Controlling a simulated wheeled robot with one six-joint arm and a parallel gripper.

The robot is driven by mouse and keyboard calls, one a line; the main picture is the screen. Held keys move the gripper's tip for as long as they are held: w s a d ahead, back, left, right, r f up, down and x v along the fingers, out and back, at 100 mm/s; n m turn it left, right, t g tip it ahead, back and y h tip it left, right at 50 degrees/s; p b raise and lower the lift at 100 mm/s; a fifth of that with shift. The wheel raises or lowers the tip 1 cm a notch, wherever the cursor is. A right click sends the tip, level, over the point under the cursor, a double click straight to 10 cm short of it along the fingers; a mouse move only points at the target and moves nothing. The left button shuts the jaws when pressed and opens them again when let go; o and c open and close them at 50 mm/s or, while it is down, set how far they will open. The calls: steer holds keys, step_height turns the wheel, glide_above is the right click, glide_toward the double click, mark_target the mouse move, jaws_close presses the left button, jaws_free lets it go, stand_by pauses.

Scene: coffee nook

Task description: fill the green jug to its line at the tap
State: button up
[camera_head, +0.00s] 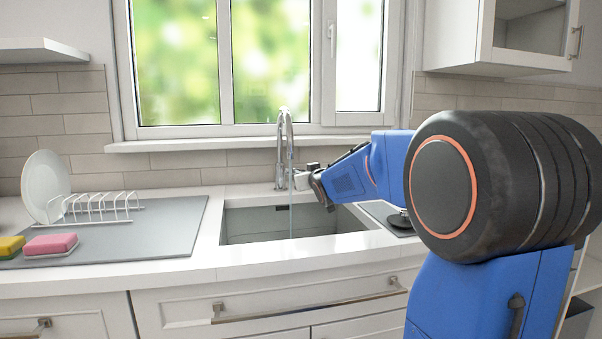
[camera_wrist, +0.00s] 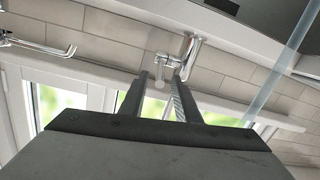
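The chrome tap (camera_head: 284,150) stands behind the sink (camera_head: 262,225), and a thin stream of water (camera_head: 291,215) falls from it into the basin. The stream also shows in the wrist view (camera_wrist: 285,65). My gripper (camera_head: 312,184) is at the right of the tap, by its side lever (camera_head: 301,177). In the wrist view my gripper's fingers (camera_wrist: 160,82) are apart, and the lever's end (camera_wrist: 160,73) shows between or just beyond their tips; contact cannot be told. I see no jug between the fingers. The green jug shows in neither view; the basin floor is largely hidden.
A white plate (camera_head: 45,185) stands in a wire rack (camera_head: 98,206) on the left. A pink sponge (camera_head: 50,244) and a yellow sponge (camera_head: 11,246) lie in front of it. The grey mat (camera_head: 170,225) has free room. My arm covers much of the right side.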

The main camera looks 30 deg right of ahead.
steer(key=f+v, duration=0.1)
steer(key=v, duration=0.9)
steer(key=shift+s+r, duration=0.25)
steer(key=shift+r, duration=0.3)
steer(key=shift+a, duration=0.15)
